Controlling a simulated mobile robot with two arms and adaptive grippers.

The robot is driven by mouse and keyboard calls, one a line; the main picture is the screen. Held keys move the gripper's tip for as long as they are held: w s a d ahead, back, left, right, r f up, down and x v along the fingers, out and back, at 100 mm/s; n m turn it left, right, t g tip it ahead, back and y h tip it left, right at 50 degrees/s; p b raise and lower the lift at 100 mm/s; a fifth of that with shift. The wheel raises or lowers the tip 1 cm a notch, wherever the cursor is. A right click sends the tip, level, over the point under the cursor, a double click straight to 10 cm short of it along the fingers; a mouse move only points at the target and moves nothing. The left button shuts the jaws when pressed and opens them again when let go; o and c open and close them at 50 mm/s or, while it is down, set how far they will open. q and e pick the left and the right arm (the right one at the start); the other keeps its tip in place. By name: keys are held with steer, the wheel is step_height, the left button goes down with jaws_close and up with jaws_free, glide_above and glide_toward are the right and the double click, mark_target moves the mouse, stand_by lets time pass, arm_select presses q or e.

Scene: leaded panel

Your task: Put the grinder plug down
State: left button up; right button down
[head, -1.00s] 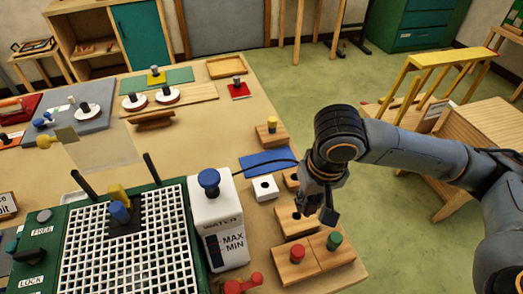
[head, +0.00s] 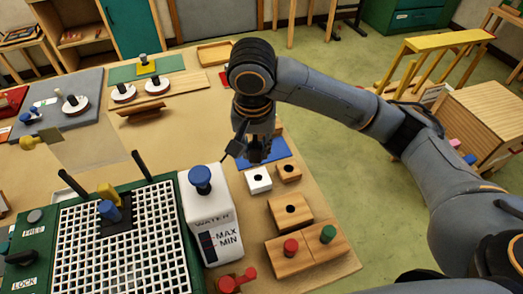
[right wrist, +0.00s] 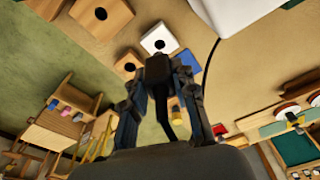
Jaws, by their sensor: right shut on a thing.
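My right gripper (head: 250,152) hangs over the blue mat (head: 272,149), just behind the white block with a hole (head: 259,180). In the right wrist view its fingers (right wrist: 160,95) are shut on a dark plug (right wrist: 158,69), which is hard to make out against them. In the head view the plug is mostly hidden by the gripper. A thin black cable (right wrist: 211,62) shows beside the white water tank in the right wrist view. I cannot tell whether the plug touches the mat. My left gripper is not in view.
The white water tank (head: 210,225) stands left of the gripper, beside the green grinder with its white grid (head: 125,250). Wooden blocks with holes (head: 291,209) and a block with red and green knobs (head: 308,250) stand in front. Bare table lies left of the gripper.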

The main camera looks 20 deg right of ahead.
steer(key=shift+w+a+r, duration=0.15)
steer(key=shift+w+a, duration=0.05)
steer(key=shift+a, duration=0.15)
steer(key=w+d+f, duration=0.2)
steer(key=w+f, duration=0.1)
steer(key=w, duration=0.1)
steer(key=w+d+f+p, duration=0.1)
steer(key=w+d+f, duration=0.1)
steer(key=w+f, duration=0.1)
steer(key=w+d+f, duration=0.2)
steer(key=w+f, duration=0.1)
steer(key=w, duration=0.2)
steer(key=shift+f, duration=0.1)
steer(key=shift+w+d+f+p, duration=0.15)
steer(key=shift+f+p, duration=0.4)
steer(key=shift+f, duration=1.3)
steer(key=shift+f, duration=0.1)
steer(key=c, duration=1.1)
jaws_free()
steer(key=shift+o, duration=0.2)
